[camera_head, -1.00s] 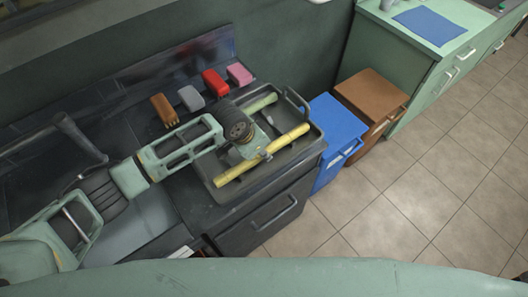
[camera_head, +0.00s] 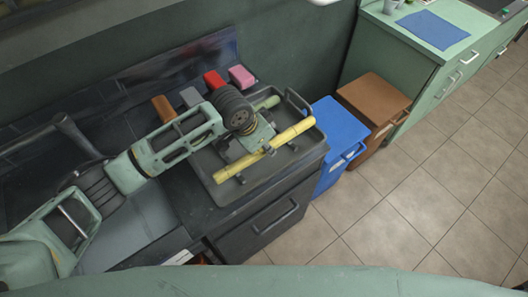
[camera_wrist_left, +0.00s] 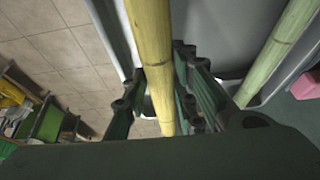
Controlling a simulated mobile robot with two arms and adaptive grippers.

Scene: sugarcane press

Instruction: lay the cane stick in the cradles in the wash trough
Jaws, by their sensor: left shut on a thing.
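The yellow cane stick (camera_head: 295,132) lies slantwise over the wash trough (camera_head: 222,202), a dark grey tray on the counter. My left gripper (camera_head: 262,146) is shut around the stick's middle, and the wrist view shows the yellow stick (camera_wrist_left: 151,45) between the fingers (camera_wrist_left: 160,98). Small dark cradle parts (camera_head: 241,178) show just below the stick near the trough's front side; the stick looks a little above them. A second, greener stick (camera_head: 269,102) lies at the back of the trough, partly hidden by my gripper. My right gripper is not in view.
Brown (camera_head: 164,108), grey (camera_head: 190,97), red (camera_head: 214,81) and pink (camera_head: 242,76) blocks stand behind the trough. A raised handle (camera_head: 298,101) is at its right end. Blue (camera_head: 340,132) and brown (camera_head: 372,98) bins stand right of the counter. Open floor lies in front.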

